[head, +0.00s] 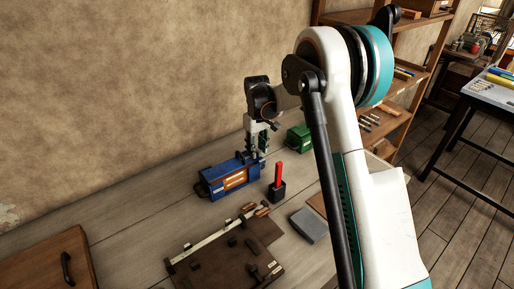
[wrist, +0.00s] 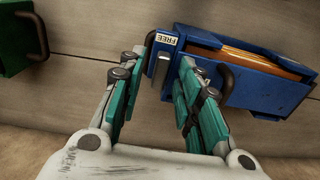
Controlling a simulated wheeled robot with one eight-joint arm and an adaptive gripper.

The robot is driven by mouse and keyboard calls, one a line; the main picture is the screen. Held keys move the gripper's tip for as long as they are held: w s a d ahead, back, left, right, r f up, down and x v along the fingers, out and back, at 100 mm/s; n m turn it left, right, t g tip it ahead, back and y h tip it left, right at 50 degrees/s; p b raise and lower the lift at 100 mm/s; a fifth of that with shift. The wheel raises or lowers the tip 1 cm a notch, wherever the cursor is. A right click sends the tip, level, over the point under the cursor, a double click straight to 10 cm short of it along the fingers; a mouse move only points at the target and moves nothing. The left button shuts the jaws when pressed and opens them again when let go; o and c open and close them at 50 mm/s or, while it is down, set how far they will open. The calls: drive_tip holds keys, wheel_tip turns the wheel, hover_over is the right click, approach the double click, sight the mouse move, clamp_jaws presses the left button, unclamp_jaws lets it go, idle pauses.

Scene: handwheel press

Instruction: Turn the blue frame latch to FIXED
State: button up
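The blue frame (head: 212,181) stands on the bench, and in the wrist view the blue frame (wrist: 270,103) fills the upper right. Its label (wrist: 167,39) reads FREE, seen upside down. A small grey metal piece (wrist: 161,68), apparently the latch, sits just below the label at the frame's left end. My gripper (wrist: 161,60) is open, with teal fingers on either side of that piece. The right finger overlaps the frame in the picture; contact cannot be told. In the head view my gripper (head: 258,147) is above the frame's right end, its fingers partly hidden.
A green box (head: 299,137) stands to the right, and the green box (wrist: 18,40) shows at upper left in the wrist view. A red-handled tool in a black holder (head: 277,184), a grey block (head: 309,225) and a brown board (head: 222,264) lie nearer. The wall is behind.

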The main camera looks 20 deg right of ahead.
clamp_jaws()
drive_tip(key=shift+m, duration=0.4)
drive_tip(key=m, duration=0.3)
drive_tip(key=shift+a, duration=0.1)
drive_tip(key=m, duration=0.3)
drive_tip(key=shift+a+m, duration=0.1)
drive_tip(key=shift+m, duration=0.2)
drive_tip(key=m, duration=0.5)
drive_tip(key=shift+a, duration=0.15)
drive_tip(key=m, duration=0.5)
drive_tip(key=shift+w, duration=0.2)
drive_tip(key=shift+m, duration=0.4)
